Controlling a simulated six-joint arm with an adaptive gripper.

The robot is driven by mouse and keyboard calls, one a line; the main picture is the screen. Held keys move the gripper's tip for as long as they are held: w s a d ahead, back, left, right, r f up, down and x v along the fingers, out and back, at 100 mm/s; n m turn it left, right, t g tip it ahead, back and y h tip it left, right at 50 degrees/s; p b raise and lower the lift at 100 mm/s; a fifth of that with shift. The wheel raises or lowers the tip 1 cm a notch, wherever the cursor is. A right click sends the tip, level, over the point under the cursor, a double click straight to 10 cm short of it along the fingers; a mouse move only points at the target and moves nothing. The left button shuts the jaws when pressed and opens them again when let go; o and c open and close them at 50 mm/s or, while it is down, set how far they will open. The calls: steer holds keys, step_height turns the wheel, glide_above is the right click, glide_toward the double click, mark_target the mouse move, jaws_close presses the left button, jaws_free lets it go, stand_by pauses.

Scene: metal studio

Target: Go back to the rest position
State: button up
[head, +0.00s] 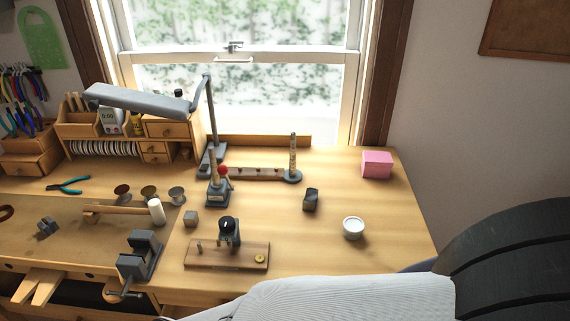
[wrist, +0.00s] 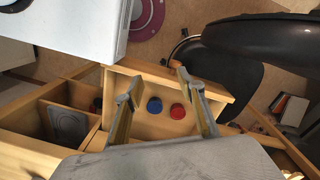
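My gripper (wrist: 159,78) shows in the wrist view with its two fingers spread apart and nothing between them. The fingers are over an open wooden drawer (wrist: 152,71). Between them, a blue round piece (wrist: 154,105) and a red round piece (wrist: 177,111) lie apart from each other on the drawer's floor. The gripper is not visible in the head view. I cannot tell whether the fingers touch the drawer.
A white block-like thing (wrist: 75,22) and a dark curved shape (wrist: 260,40) are close to the gripper. In the head view the workbench (head: 330,265) holds a vise (head: 138,255), a pink box (head: 377,164), a white cup (head: 353,228) and a lamp (head: 140,99).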

steer(key=w+d+r+m+t, duration=0.2)
steer(key=d+r, duration=0.4)
steer(key=d, duration=0.3)
steer(key=w+d+r+m+t, duration=0.1)
steer(key=w+d+r, duration=0.4)
steer(key=d, duration=0.5)
steer(key=w+d+r+m+t, duration=0.2)
steer(key=w+d+r, duration=0.2)
steer(key=d, duration=0.6)
steer(key=shift+r+m+t+y, duration=0.3)
steer(key=shift+r+t, duration=0.1)
steer(key=shift+r, duration=1)
